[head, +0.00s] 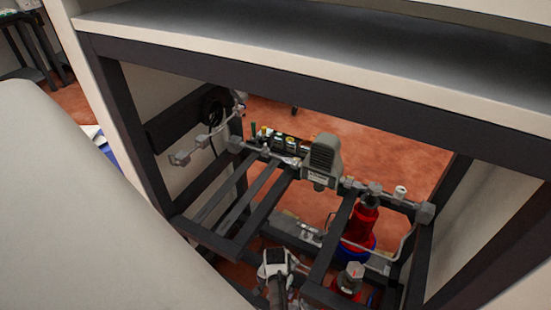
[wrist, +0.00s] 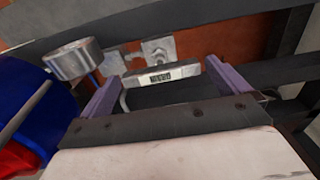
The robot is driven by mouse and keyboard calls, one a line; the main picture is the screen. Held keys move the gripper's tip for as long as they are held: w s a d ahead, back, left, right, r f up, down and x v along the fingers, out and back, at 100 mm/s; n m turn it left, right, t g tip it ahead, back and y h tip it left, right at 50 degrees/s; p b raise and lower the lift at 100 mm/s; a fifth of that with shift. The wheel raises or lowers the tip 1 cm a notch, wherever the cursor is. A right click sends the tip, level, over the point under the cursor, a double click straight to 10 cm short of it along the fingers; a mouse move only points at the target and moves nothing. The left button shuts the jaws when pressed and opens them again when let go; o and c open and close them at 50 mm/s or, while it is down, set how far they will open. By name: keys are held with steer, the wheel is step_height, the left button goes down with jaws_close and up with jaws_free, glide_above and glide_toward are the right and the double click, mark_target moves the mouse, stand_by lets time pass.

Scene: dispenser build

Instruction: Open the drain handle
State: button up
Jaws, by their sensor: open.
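My gripper (wrist: 162,73) shows in the wrist view with its two purple fingers spread wide apart and no object clamped between them. A round metal cylinder (wrist: 72,58) is to the left of the left finger. I cannot tell which of these parts, if any, is the drain handle. In the head view the gripper's fingers cannot be made out clearly.
A dark frame (head: 262,212) with several bars encloses the work space under a shelf (head: 330,55). A grey-green housing (head: 322,160) stands on the frame. A red cylinder (head: 362,217) stands on the right. A blue rounded body (wrist: 45,105) is close on the wrist view's left.

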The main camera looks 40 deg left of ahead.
steer(key=c, duration=0.8)
steer(key=shift+w+n, duration=0.1)
steer(key=shift+n, duration=0.2)
steer(key=n+p, duration=0.1)
steer(key=n, duration=0.2)
steer(key=shift+r+p, duration=0.1)
steer(key=shift+p, duration=0.3)
steer(key=n+p, duration=0.1)
steer(key=n, duration=0.4)
steer(key=shift+p, duration=0.35)
steer(key=n+p, duration=0.1)
steer(key=n, duration=0.3)
steer(key=shift+n, duration=0.4)
steer(key=n, duration=0.4)
steer(key=shift+p, duration=0.3)
steer(key=shift+a+n, duration=0.1)
steer(key=shift+n, duration=0.3)
